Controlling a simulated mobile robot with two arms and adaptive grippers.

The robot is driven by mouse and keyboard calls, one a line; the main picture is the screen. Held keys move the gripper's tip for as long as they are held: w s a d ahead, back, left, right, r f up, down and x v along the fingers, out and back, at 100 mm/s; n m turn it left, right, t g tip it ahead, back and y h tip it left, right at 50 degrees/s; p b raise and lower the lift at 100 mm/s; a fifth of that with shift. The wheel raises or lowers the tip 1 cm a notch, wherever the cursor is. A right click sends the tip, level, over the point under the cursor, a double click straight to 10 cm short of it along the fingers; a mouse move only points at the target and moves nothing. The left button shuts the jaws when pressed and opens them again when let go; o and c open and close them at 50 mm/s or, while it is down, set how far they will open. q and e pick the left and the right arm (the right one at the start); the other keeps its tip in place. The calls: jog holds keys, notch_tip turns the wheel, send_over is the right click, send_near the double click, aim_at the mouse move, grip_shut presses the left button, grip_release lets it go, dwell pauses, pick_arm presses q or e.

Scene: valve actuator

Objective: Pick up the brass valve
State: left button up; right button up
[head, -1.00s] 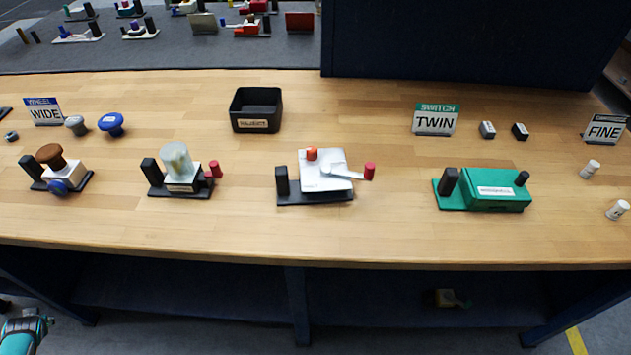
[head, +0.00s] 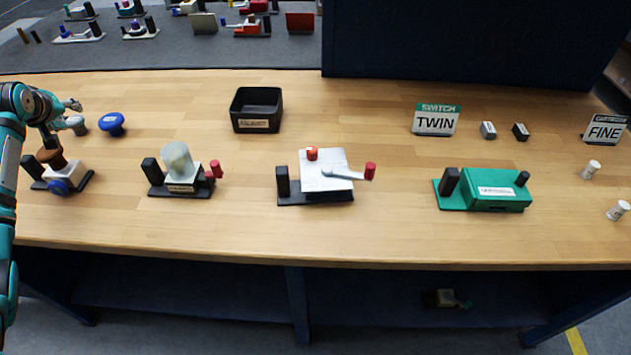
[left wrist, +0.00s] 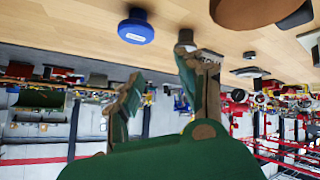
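No part is plainly labelled as the brass valve. The closest in colour is a brown round knob (head: 50,157) on a white block with a blue wheel (head: 58,187), on a dark base at the table's left. Its brown top (left wrist: 245,10) also shows at the top of the left wrist view. My left gripper (head: 73,105) is above the table at the far left, behind and above the brown knob, near a grey knob (head: 76,126). In the left wrist view its fingers (left wrist: 165,80) are apart with nothing between them. My right gripper is not in view.
A blue knob (head: 112,124) stands right of the grey one. A black bin (head: 256,124) is at the back. Further fixtures include a clear-domed one (head: 178,163), a white lever block (head: 325,172) and a green box (head: 497,189). Bare wood lies between them.

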pick_arm(q)
jog(key=w+d+r+m+h, duration=0.1)
jog(key=w+d+m+h, duration=0.15)
jog(key=d, duration=1.35)
jog(key=m+g, duration=0.5)
send_near(282, 168)
jog(key=shift+h, duration=0.45)
jog(key=f, duration=0.1)
jog(key=a+f, duration=0.1)
jog(key=w+f, duration=0.1)
jog(key=f, duration=0.1)
jog(key=shift+a+f, duration=0.1)
jog(key=shift+a, duration=0.05)
jog(key=shift+w+x, duration=0.2)
jog(key=shift+x, duration=2.7)
grip_shut()
